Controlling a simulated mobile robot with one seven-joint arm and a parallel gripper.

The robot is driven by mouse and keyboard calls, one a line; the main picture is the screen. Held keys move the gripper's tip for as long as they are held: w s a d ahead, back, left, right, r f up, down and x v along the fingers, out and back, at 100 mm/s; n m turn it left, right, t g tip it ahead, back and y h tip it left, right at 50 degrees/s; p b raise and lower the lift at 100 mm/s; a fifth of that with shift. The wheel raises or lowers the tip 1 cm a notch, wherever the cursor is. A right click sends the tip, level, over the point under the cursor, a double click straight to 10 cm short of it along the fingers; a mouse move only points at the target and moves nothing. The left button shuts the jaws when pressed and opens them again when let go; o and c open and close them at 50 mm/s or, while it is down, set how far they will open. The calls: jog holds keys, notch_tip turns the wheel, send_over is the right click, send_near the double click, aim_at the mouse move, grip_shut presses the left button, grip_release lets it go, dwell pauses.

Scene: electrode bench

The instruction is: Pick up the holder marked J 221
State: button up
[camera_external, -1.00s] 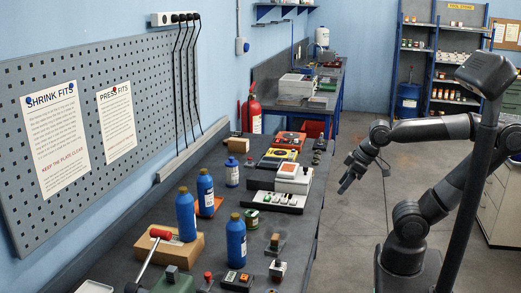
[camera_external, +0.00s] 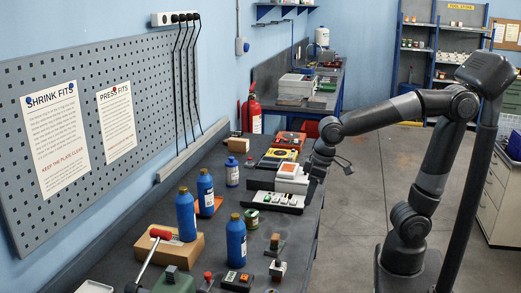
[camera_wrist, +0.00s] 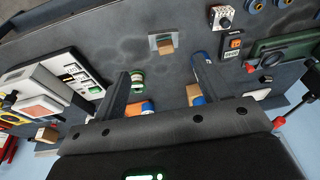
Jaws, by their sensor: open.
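No marking J 221 is readable in either view, so I cannot tell which item is that holder. A small brown block on a grey plate (camera_external: 274,243) stands near the bench's right edge; it also shows in the wrist view (camera_wrist: 166,46), beyond my fingertips. A small white block with a dark top (camera_external: 277,269) stands nearer the camera, and at the top of the wrist view (camera_wrist: 222,18). My gripper (camera_external: 316,178) is at the bench's right edge, beside the white device. In the wrist view my gripper (camera_wrist: 162,68) is open, with nothing held between its fingers.
A white strip with several modules (camera_external: 277,202) and a white device with an orange screen (camera_external: 290,179) are close to my gripper. A green tin (camera_external: 251,218), blue bottles (camera_external: 236,242) and an orange-and-black box (camera_external: 236,280) stand on the bench. Open floor lies to the right.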

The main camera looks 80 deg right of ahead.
jog(key=w+a+f+g, duration=0.25)
jog(key=w+a, duration=0.25)
jog(key=a, duration=0.3)
send_over(278, 260)
notch_tip(278, 260, down, 5)
jog(key=shift+h, duration=0.4)
jog(key=f, duration=0.5)
jog(key=shift+w+d, duration=0.25)
jog(key=shift+w, duration=0.05)
jog(key=shift+s+a+f, duration=0.1)
jog(key=shift+f, duration=0.8)
jog(key=shift+s+a+f, duration=0.15)
jog(key=shift+f, duration=0.75)
jog(key=shift+s+a+f, duration=0.1)
jog(key=shift+f, duration=0.8)
jog(key=shift+c, duration=0.2)
jog(key=c, duration=1.3)
jog(key=shift+c, duration=0.5)
jog(key=shift+r, duration=0.15)
